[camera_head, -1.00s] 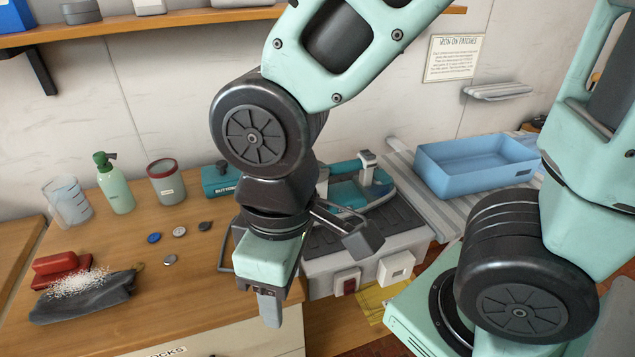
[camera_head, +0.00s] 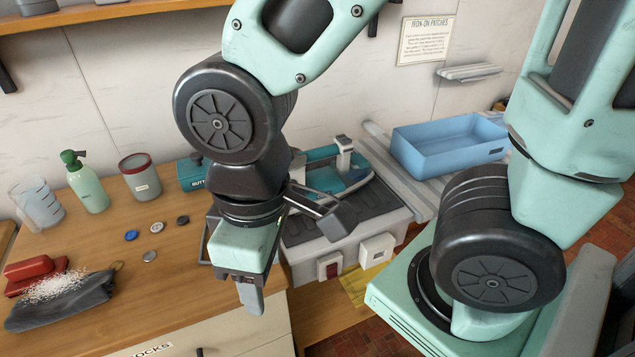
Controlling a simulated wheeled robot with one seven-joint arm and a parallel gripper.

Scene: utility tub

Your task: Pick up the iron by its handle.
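The teal iron (camera_head: 326,181) rests on a grey station (camera_head: 318,250) with a dark ribbed top, right of the picture's middle. My arm hides its left part. A teal bar that looks like its handle (camera_head: 320,153) runs along its top, with a light grey block at the right end. My gripper (camera_head: 250,296) points down in front and left of the station, apart from the iron. Only one finger shows clearly, so its opening cannot be judged. I see nothing held in it.
A blue bin (camera_head: 450,150) stands on a striped surface behind right. On the wooden table (camera_head: 120,290) are a beaker (camera_head: 38,203), a green pump bottle (camera_head: 87,187), a canister (camera_head: 140,178), several buttons, and a dark cloth (camera_head: 62,303) with white grains beside a red object (camera_head: 30,268).

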